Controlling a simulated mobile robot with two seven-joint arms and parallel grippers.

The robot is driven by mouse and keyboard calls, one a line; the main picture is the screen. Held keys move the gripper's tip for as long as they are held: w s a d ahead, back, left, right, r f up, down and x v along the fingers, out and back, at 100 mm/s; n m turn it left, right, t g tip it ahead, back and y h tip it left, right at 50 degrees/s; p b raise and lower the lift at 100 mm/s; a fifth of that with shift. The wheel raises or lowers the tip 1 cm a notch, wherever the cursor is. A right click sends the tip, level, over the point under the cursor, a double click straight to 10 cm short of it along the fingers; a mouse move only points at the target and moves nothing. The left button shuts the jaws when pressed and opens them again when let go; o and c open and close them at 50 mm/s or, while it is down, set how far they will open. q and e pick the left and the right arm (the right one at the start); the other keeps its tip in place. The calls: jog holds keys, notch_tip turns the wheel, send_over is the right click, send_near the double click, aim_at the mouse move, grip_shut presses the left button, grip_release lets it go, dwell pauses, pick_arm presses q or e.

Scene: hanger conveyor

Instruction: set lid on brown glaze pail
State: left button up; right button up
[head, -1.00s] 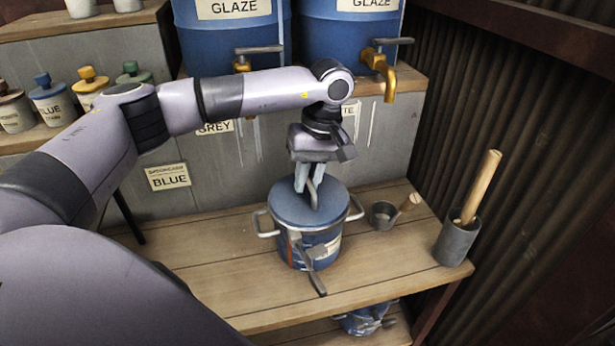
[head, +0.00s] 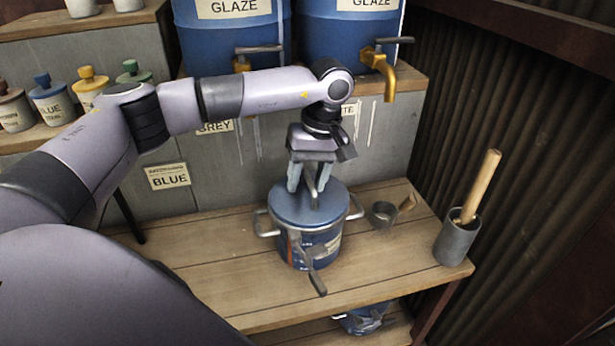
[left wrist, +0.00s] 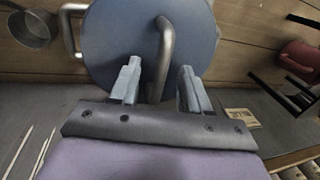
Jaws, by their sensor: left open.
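A blue pail (head: 324,251) with two metal side handles stands upright on the wooden bench. A blue round lid (head: 290,208) with a grey upright handle (head: 315,190) covers its top; whether it is fully seated I cannot tell. The lid also shows in the left wrist view (left wrist: 105,45), with its handle (left wrist: 164,55) rising between my fingers. My left gripper (head: 307,190) is open, pointing down just above the lid, its fingers (left wrist: 158,85) on either side of the handle and apart from it. My right gripper is not in view.
A small metal scoop (head: 384,213) and a grey cup (head: 457,240) holding a wooden-handled tool stand to the right. Brass taps (head: 380,70) of glaze barrels overhang behind. The bench (head: 210,270) is clear at left.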

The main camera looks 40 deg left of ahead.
pick_arm(q)
jog(key=shift+o, duration=0.2)
notch_tip(320, 180, up, 7)
jog(key=w, duration=0.1)
jog(key=shift+d, duration=0.45)
dwell(0.3)
